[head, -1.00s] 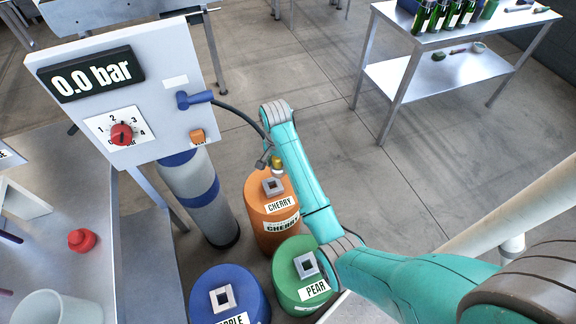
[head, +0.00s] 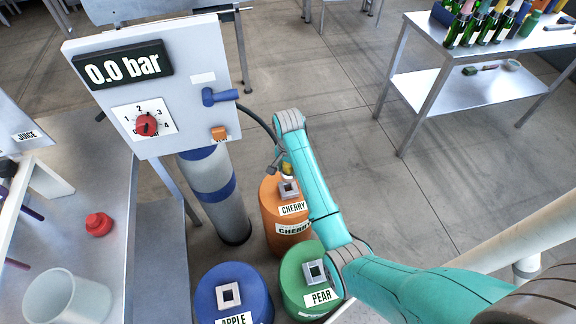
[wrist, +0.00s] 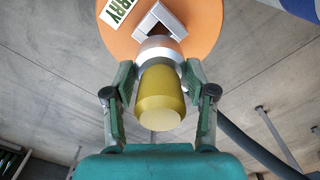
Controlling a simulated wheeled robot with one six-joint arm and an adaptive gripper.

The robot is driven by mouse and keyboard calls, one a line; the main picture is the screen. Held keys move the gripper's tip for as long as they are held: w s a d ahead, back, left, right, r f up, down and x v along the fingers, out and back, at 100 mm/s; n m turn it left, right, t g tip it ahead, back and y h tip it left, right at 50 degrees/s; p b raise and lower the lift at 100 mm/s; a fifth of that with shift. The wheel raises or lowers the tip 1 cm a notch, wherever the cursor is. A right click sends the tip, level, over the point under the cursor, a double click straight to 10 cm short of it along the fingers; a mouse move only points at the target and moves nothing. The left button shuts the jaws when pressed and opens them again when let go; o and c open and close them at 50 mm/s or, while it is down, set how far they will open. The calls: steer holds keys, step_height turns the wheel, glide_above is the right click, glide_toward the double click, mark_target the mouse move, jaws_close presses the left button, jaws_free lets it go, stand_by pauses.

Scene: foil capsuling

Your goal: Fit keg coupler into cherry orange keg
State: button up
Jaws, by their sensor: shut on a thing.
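The orange cherry keg (head: 287,238) stands upright on the floor, with CHERRY labels and a square grey fitting (head: 290,189) on its top. The keg coupler (wrist: 160,95), a gold cylinder with a silvery collar, is in my gripper (wrist: 160,82). The fingers are shut on its two sides in the wrist view. In the head view the coupler (head: 286,169) shows small and partly hidden beside my arm, at the far side of the fitting. In the wrist view its collar end overlaps the fitting's edge; I cannot tell whether they touch.
The green pear keg (head: 296,279) and blue apple keg (head: 234,307) stand nearer. A grey gas cylinder (head: 215,197) and a panel reading 0.0 bar (head: 187,88) are to the left. A dark hose (head: 262,122) runs from the panel towards my gripper. A bottle table (head: 417,100) stands right.

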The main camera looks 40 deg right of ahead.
mark_target(288, 174)
steer(key=shift+f, duration=1.6)
steer(key=shift+f, duration=1.9)
stand_by(0.3)
steer(key=o, duration=1.6)
step_height(288, 174, up, 12)
steer(key=shift+f, duration=0.1)
